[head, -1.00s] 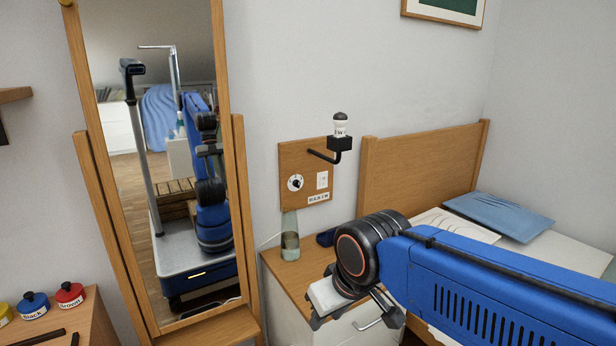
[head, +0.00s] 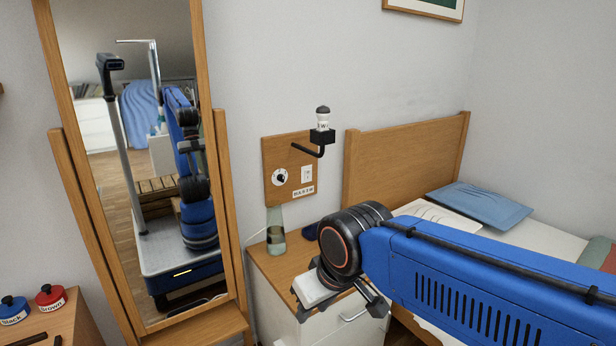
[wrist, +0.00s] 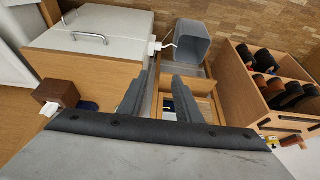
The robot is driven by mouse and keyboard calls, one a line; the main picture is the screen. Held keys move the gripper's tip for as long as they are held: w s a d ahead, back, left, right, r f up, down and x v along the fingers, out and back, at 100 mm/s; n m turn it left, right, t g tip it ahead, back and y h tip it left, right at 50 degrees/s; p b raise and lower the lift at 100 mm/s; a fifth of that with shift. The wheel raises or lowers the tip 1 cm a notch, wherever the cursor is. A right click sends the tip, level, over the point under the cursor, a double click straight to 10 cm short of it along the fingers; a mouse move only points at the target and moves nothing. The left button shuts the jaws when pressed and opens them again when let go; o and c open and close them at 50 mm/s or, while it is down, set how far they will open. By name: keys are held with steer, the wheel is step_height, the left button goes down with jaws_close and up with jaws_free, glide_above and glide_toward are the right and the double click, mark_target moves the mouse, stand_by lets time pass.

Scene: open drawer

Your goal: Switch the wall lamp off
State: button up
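The wall lamp (head: 322,121) has a dark top and a white body. It stands on a black bracket (head: 313,149) fixed to a wooden wall board (head: 291,155). I see no clear glow from it. The board carries a round black-and-white dial (head: 279,177), a white switch plate (head: 306,174) and a small label (head: 302,192); the switch position is too small to tell. My gripper (head: 340,308) is below and to the right of the board, in front of the nightstand, apart from the controls. In the wrist view my gripper (wrist: 161,88) has its fingers apart with nothing between them.
A glass bottle (head: 276,230) and a dark blue item (head: 312,230) stand on the nightstand (head: 262,262), below the board. A tall mirror (head: 222,150) is left, a bed headboard (head: 405,155) right. The wrist view shows a grey bin (wrist: 189,43) and a wooden rack (wrist: 240,85).

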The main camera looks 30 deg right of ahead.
steer(key=shift+w, duration=0.1)
steer(key=c, duration=0.5)
steer(key=shift+w+d, duration=0.2)
steer(key=shift+w, duration=0.1)
jaws_close()
steer(key=w+d+r+n+t+h, duration=0.2)
steer(key=w+d+n+t, duration=0.1)
steer(key=w+d, duration=0.75)
steer(key=w+d+r+n+t+h, duration=0.25)
steer(key=w+d, duration=0.45)
steer(key=w, duration=0.7)
steer(key=w+d+f+n+t+y, duration=0.1)
steer(key=w+d+n+t+y, duration=0.1)
steer(key=w+d+n+t, duration=0.2)
steer(key=w+d+n+t+y, duration=0.2)
steer(key=d+n+t, duration=0.3)
steer(key=d+n, duration=0.3)
steer(key=shift+w+d+f, duration=0.35)
steer(key=shift+w+d, duration=0.5)
steer(key=shift+d, duration=0.5)
steer(key=shift+n+y, duration=0.25)
